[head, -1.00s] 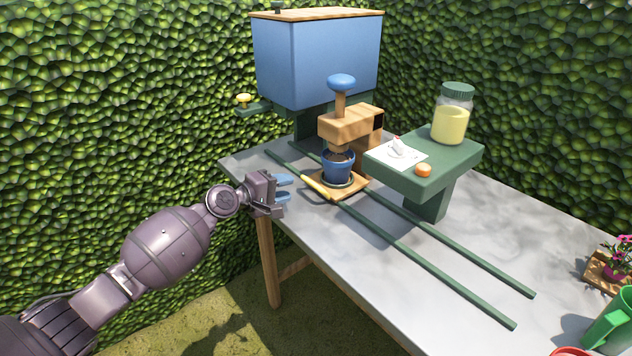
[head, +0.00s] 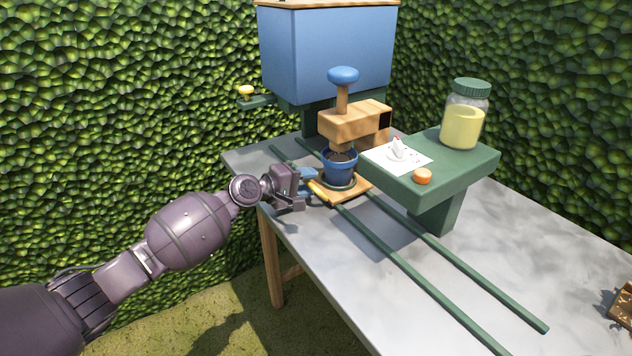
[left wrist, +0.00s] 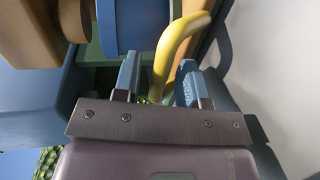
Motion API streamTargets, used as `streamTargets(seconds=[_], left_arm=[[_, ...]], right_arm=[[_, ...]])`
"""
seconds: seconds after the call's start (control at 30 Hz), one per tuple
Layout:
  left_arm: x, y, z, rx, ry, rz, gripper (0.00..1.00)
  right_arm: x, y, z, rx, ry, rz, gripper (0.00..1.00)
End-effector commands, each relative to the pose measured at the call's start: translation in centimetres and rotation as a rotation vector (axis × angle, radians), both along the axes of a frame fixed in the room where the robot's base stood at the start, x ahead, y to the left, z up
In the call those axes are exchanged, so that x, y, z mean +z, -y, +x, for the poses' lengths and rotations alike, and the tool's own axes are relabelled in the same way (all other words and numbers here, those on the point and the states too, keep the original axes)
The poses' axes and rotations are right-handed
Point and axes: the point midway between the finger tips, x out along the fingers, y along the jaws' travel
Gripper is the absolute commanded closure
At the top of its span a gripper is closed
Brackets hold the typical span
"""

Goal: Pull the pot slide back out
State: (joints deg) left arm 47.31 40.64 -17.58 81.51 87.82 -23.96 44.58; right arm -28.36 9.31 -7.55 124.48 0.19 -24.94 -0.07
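The pot slide (head: 354,193) is a small wooden plate on two green rails, below the wooden press arm (head: 350,122) with its blue knob. A blue pot (head: 340,170) with dark soil stands upright on it. The slide's yellow handle (left wrist: 172,48) shows in the left wrist view. My left gripper (head: 307,181) is at the slide's left front side. Its two blue fingers are apart, with the handle between them; a gap shows beside the left finger. In the head view the fingers partly hide the handle. My right gripper is not in view.
The green rails (head: 430,268) run toward the front right, clear of objects. A green stand (head: 462,172) right of the slide holds a jar (head: 464,115), a white card and an orange knob. A blue hopper (head: 327,55) stands behind. The grey tabletop (head: 560,260) is mostly bare.

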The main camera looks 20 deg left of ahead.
Motion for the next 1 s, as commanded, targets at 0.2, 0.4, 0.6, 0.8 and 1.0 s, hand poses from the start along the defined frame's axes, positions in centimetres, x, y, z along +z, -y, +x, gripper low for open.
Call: streamTargets(seconds=[0.2,0.4,0.6,0.8,1.0], left_arm=[[0.03,-0.10,0.08,0.001,0.002,0.000,0.61],[0.04,-0.10,0.08,0.001,0.002,0.000,0.74],[0.02,-0.10,0.07,0.001,0.001,0.001,1.00],[0.02,-0.08,0.07,0.001,0.001,0.000,1.00],[0.14,0.47,0.13,0.000,0.002,-0.001,1.00]], right_arm=[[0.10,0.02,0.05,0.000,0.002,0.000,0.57],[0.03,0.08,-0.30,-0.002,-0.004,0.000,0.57],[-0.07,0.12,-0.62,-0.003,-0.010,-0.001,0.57],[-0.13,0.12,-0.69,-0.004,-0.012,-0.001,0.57],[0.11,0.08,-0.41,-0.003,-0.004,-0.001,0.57]])
